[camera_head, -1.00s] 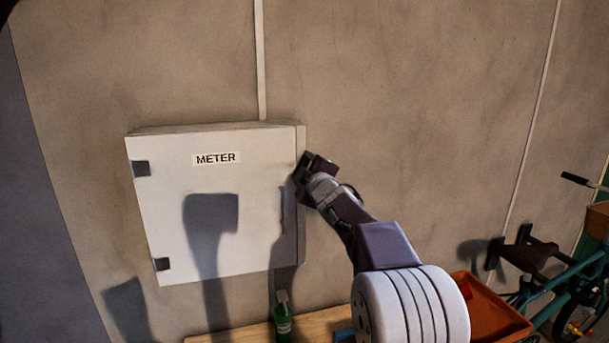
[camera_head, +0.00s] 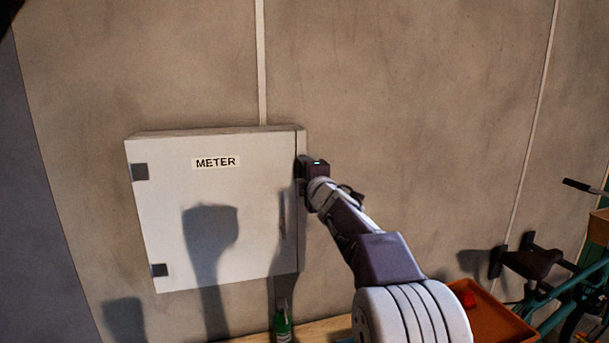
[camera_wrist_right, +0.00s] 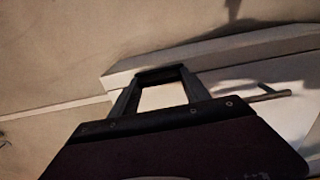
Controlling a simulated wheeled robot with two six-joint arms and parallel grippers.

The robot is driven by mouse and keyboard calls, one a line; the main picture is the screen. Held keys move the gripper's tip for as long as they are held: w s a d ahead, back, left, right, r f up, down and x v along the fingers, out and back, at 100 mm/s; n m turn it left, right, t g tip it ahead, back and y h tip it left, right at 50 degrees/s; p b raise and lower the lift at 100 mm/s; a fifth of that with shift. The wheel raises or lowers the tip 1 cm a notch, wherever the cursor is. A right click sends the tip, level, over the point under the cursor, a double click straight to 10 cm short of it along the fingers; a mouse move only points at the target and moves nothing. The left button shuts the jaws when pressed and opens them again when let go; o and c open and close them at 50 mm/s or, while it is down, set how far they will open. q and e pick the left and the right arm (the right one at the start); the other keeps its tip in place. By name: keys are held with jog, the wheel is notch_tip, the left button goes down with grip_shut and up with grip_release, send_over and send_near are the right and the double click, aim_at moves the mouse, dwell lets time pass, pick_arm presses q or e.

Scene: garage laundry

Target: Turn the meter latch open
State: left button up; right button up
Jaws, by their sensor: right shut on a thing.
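The white meter box (camera_head: 165,215) hangs on the wall with its door closed and a METER label (camera_head: 215,162) near the top. My right gripper (camera_head: 301,170) is at the box's upper right edge, shut on what appears to be the meter latch, which the gripper mostly hides in the head view. In the right wrist view, the right gripper's fingers (camera_wrist_right: 160,76) reach to the box edge, with a dark piece between their tips. A thin vertical handle (camera_head: 283,215) is on the door below the gripper; it also shows in the wrist view (camera_wrist_right: 270,96). My left gripper is not seen.
A green bottle (camera_head: 282,322) stands on a wooden surface (camera_head: 318,331) below the box. An orange crate (camera_head: 500,318) and a teal bicycle (camera_head: 560,290) are at the lower right. The wall (camera_head: 430,120) right of the box is clear.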

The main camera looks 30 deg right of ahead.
jog(key=shift+f, duration=0.2)
jog(key=o, duration=1.4)
jog(key=shift+r, duration=0.15)
jog(key=b+v, duration=0.1)
jog(key=v, duration=0.8)
jog(key=shift+s, duration=0.1)
